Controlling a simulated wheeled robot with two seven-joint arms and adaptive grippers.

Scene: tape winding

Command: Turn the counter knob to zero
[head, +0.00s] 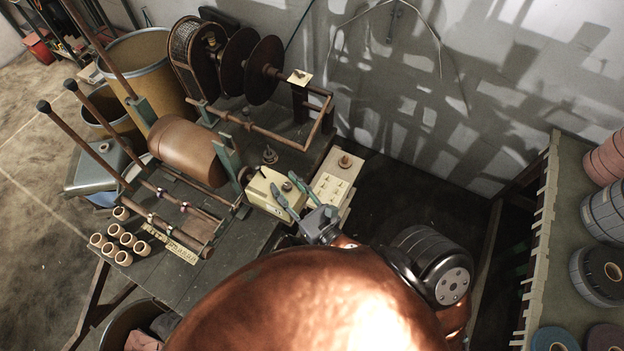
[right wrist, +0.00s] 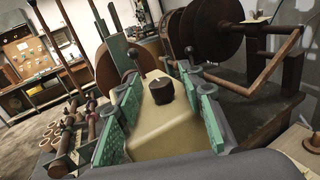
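The cream counter box (head: 262,197) sits on the workbench's right end. Its dark round knob (head: 286,187) is on top, and it shows in the right wrist view (right wrist: 160,91) with a small light mark on its top. My right gripper (head: 284,181) is open above the box, its green-padded fingers on either side of the knob. In the right wrist view the fingers (right wrist: 160,88) are apart, with visible gaps to the knob. Whether they touch the box cannot be told. My left gripper is not in view.
The winding machine's brown roller (head: 187,151) and dark discs (head: 264,70) stand left of and behind the box. A cream switch panel (head: 333,187) lies close on the right. Several cardboard cores (head: 113,240) stand at the bench's left end. A shelf of tape rolls (head: 565,220) is far right.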

